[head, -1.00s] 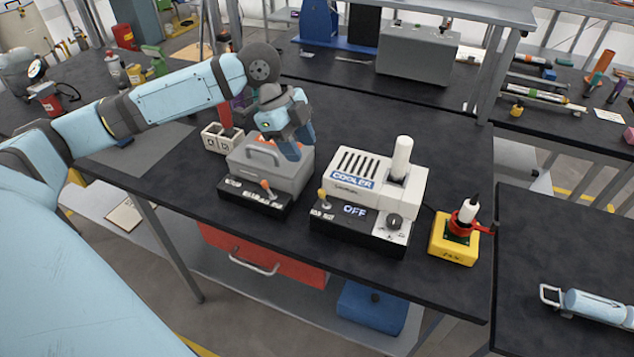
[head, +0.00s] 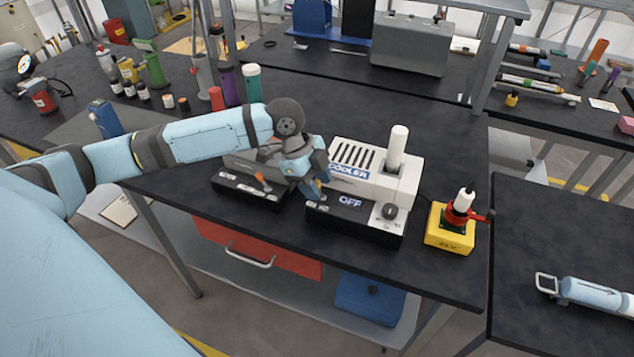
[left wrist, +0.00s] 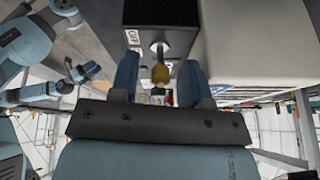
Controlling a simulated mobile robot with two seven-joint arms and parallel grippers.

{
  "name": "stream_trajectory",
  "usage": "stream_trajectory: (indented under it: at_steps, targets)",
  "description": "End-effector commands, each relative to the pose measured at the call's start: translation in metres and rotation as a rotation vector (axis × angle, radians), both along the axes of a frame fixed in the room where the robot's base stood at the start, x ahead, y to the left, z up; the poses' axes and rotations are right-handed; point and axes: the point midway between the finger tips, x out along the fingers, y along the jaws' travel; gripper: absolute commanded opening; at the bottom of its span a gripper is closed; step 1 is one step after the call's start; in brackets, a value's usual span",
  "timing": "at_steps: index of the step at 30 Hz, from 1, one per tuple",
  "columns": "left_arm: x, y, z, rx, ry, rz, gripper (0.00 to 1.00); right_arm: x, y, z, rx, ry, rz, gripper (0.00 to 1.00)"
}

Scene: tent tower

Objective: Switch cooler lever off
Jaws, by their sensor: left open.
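My left gripper (head: 316,188) is at the left end of that panel and covers the cooler lever in the head view. The lever stem comes out of a black box face.
A grey unit with a black base (head: 250,191) and an orange-tipped lever (head: 262,182) stands just left of the cooler, partly behind my arm. A yellow box (head: 450,236) with a red handle stands to the right. Several bottles stand at the back left.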

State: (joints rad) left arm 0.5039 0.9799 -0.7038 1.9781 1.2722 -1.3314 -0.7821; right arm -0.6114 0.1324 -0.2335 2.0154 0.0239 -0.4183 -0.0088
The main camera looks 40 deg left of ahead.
Motion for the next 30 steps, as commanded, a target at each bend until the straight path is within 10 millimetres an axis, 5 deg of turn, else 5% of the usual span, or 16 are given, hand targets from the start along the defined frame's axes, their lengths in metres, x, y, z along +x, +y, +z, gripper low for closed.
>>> stream_trajectory:
  at_steps: [9, 15, 30]
  targets:
    - [0.0, -0.001, -0.002, 0.0, 0.0, 0.0, 0.41, 0.001, 0.0, 0.001, 0.001, -0.002, -0.001, 0.43]
    - [0.0, -0.001, -0.002, 0.0, 0.0, 0.0, 0.0, 0.001, 0.001, 0.001, 0.001, -0.002, -0.001, 0.43]
    - [-0.002, 0.006, -0.004, -0.183, -0.042, 0.002, 0.0, 0.001, 0.0, 0.017, -0.008, -0.021, 0.007, 0.43]
